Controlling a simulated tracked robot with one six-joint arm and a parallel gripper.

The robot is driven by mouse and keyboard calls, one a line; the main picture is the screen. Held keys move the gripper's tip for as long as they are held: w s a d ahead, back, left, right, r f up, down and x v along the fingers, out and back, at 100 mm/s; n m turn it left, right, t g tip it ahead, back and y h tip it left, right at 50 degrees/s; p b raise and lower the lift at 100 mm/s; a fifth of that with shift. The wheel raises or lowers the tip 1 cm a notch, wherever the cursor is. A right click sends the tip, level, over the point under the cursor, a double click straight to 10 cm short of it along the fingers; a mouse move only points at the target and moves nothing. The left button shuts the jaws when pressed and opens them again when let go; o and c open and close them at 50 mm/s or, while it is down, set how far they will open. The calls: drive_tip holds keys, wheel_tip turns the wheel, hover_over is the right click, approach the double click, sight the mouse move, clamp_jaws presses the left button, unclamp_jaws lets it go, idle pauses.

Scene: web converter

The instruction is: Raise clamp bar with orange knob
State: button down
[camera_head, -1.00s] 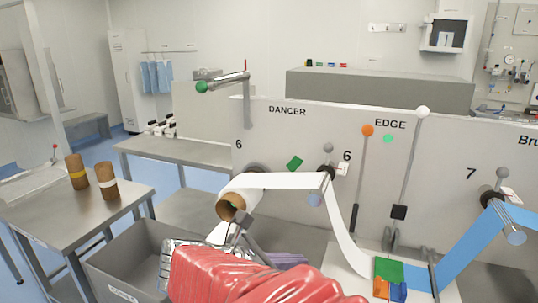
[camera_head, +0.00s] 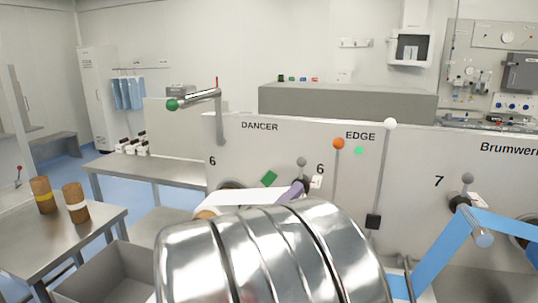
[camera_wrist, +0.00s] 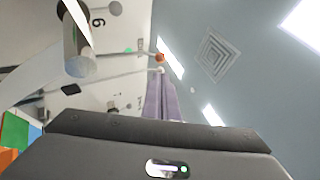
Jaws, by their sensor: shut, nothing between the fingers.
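The orange knob (camera_head: 339,143) tops a thin upright bar on the grey machine panel, beside the EDGE label. In the wrist view the orange knob (camera_wrist: 159,58) shows just beyond my fingertips, with its bar running left. My gripper (camera_wrist: 161,78) has purple fingers, closed together and empty. In the head view only a purple part of my gripper (camera_head: 293,191) shows, left of and below the orange knob. No contact between fingers and knob can be made out. My silver arm link hides the lower panel and the foot of the orange-knobbed bar.
A longer bar with a white knob (camera_head: 390,124) stands right of the orange one. A green-knobbed arm (camera_head: 172,105) juts out at upper left. White web (camera_head: 245,197) runs below DANCER; blue web (camera_head: 440,262) runs at right. A grey bin (camera_head: 95,275) stands at lower left.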

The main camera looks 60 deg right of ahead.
sight(335, 147)
drive_tip(key=shift+d+r, duration=0.1)
drive_tip(key=shift+d, duration=0.05)
drive_tip(key=x, duration=1.3)
drive_tip(key=shift+s+d+r, duration=0.1)
drive_tip(key=shift+d, duration=0.2)
drive_tip(key=w+d+r+n+t+y, duration=0.1)
drive_tip(key=d+r, duration=0.1)
drive_tip(key=d, duration=0.4)
drive_tip(key=shift+w, duration=0.2)
idle(0.4)
drive_tip(key=shift+f, duration=0.1)
